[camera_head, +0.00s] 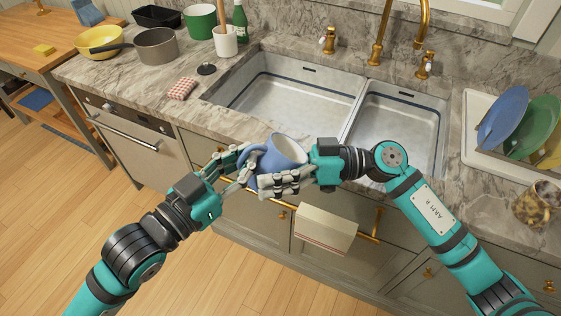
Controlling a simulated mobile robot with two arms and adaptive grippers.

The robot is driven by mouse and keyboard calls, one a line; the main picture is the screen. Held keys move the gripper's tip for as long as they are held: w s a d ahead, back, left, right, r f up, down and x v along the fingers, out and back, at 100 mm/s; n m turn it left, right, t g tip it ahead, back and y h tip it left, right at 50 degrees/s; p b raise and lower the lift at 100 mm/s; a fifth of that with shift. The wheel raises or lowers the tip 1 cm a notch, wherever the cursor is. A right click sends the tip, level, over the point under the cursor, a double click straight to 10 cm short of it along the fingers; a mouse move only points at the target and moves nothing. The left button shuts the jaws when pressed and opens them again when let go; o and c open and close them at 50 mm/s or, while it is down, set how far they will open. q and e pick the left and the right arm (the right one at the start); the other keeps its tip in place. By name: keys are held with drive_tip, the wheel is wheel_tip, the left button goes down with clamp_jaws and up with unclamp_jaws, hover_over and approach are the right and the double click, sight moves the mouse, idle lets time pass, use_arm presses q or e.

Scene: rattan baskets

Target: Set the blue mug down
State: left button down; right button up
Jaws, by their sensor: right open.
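The blue mug (285,148), pale inside, is tilted above the front edge of the counter by the large sink. My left gripper (243,163) is at the mug's left, handle side, with its fingers closed on it; the fingers partly cover the handle. My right gripper (280,182) comes from the right, its open fingers reaching across the front of the mug's lower part. The mug's base is hidden behind these fingers. I cannot tell whether the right fingers touch the mug.
A double sink (300,88) with brass taps (378,50) lies behind. Right are a dish rack (470,130) with plates and a patterned mug (533,205). Left are a saucepan (155,46), a yellow bowl (98,40) and a checked cloth (182,88). Bare counter (230,120) lies left of the mug.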

use_arm(q)
drive_tip(key=shift+r, duration=0.1)
use_arm(e)
drive_tip(key=c, duration=1.4)
use_arm(q)
drive_tip(key=c, duration=1.4)
unclamp_jaws()
use_arm(e)
drive_tip(key=shift+c, duration=0.2)
